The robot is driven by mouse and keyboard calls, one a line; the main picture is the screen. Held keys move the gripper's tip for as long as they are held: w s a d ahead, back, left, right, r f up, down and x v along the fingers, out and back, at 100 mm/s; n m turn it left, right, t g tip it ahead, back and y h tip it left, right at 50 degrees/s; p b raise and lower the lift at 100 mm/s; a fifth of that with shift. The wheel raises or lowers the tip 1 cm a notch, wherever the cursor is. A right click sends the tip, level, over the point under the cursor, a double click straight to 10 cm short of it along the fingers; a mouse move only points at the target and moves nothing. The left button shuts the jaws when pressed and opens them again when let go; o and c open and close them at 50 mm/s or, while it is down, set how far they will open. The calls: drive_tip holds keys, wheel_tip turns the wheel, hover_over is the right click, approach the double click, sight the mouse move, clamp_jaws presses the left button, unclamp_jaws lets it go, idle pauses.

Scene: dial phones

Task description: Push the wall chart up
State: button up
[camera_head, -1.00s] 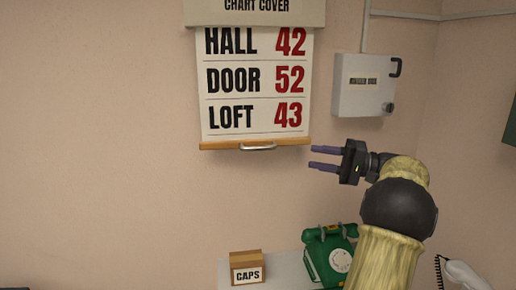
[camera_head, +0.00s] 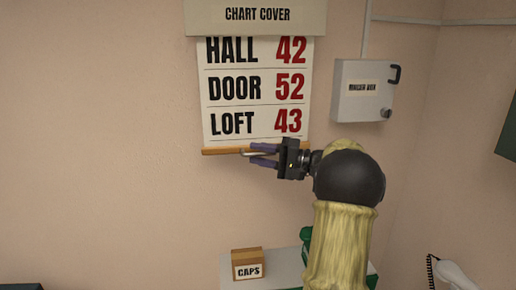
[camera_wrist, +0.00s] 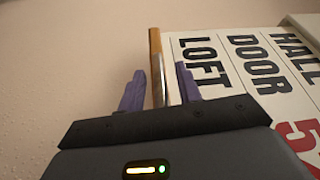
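The wall chart (camera_head: 218,107) hangs below the chart cover (camera_head: 254,14), with the HALL 42, DOOR 52 and LOFT 43 rows showing. A wooden bar (camera_head: 222,152) runs along its bottom edge, with a metal handle (camera_head: 248,153) at its middle. My gripper (camera_head: 263,155) is at the handle, coming from the right, and hides part of the bar. In the wrist view, my gripper (camera_wrist: 158,88) has its two purple fingers apart. The handle (camera_wrist: 158,80) lies between them, with a gap visible on each side. The wooden bar (camera_wrist: 155,45) also shows there.
A grey ringer box (camera_head: 362,92) is on the wall to the right of the chart. Below, a small CAPS box (camera_head: 247,264) stands on a shelf (camera_head: 285,266). My arm mostly hides a green phone (camera_head: 307,235). The wall left of the chart is bare.

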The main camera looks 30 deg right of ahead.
drive_tip(key=shift+w+a, duration=0.2)
drive_tip(key=shift+a, duration=0.05)
clamp_jaws()
drive_tip(key=shift+r, duration=0.1)
